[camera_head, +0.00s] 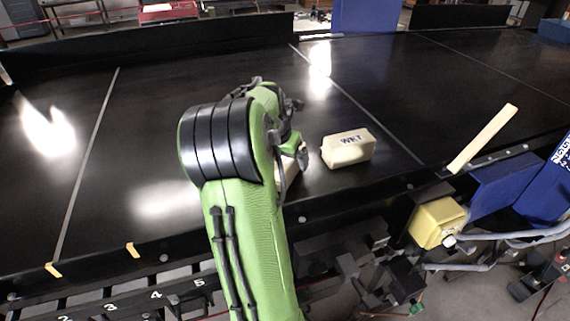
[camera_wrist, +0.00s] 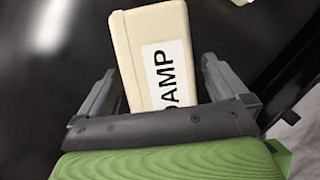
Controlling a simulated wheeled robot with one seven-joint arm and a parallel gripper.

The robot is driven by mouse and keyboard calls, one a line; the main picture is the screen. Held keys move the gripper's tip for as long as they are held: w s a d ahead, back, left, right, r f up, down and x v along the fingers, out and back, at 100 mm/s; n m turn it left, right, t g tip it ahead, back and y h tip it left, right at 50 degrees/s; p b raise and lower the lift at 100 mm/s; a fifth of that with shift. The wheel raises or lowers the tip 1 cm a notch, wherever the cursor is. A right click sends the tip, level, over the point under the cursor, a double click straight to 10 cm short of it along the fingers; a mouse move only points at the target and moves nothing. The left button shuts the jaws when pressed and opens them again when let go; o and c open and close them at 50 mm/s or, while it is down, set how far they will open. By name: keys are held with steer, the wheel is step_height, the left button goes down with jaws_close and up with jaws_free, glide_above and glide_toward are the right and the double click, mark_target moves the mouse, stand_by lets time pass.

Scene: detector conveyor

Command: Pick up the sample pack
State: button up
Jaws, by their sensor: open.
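A cream block-shaped pack (camera_wrist: 137,40) with a white label reading "AMP", its start cut off by my gripper, lies between my fingers in the wrist view. In the head view this pack (camera_head: 291,173) is mostly hidden behind my arm and gripper. A second cream pack (camera_head: 347,149), marked "WET", lies just to the right on the black belt.
The black conveyor belt (camera_head: 400,85) is broad and mostly clear, with thin pale seam lines. A low dark wall (camera_head: 150,45) runs along the far side.

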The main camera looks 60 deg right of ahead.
steer(key=shift+c, duration=0.5)
steer(key=c, duration=1.4)
step_height(320, 180, up, 11)
steer(key=shift+f+p, duration=0.2)
steer(key=shift+p, duration=0.5)
